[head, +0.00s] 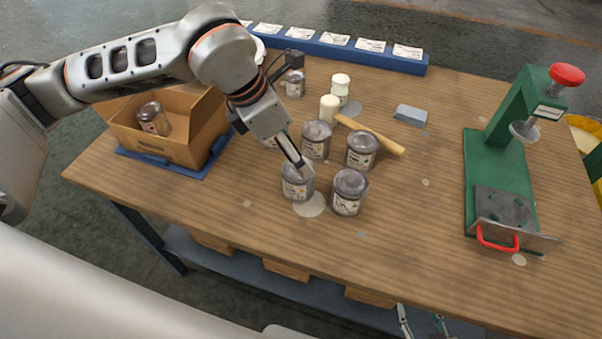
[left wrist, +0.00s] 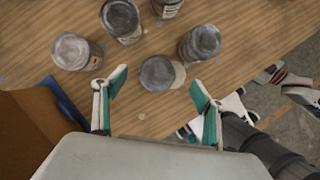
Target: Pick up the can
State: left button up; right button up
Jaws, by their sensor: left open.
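Several grey-lidded cans with white labels stand upright on the wooden table (head: 420,215). My left gripper (head: 297,165) reaches down over the front-left can (head: 296,189) and partly covers its lid. In the left wrist view that can (left wrist: 157,73) stands just beyond and between the two spread fingertips, and the gripper is empty. Whether a finger touches it I cannot tell. Other cans stand close by: front right (head: 349,194), back right (head: 362,150) and back left (head: 316,140). My right gripper (head: 422,322) shows below the table's front edge, fingers apart and empty.
A cardboard box (head: 181,152) holding a can stands on a blue mat at the left. A green press (head: 505,155) stands right. Table between cans and press is clear.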

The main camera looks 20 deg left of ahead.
aim_at(299, 179)
pick_arm(q)
jog(key=shift+x, duration=0.95)
jog(key=f, duration=0.4)
jog(key=shift+w+d+f, duration=0.1)
jog(key=shift+w+f, duration=0.1)
jog(key=shift+w, duration=0.05)
jog(key=shift+w+d+f, duration=0.15)
jog(key=shift+f, duration=0.25)
jog(key=c, duration=1.4)
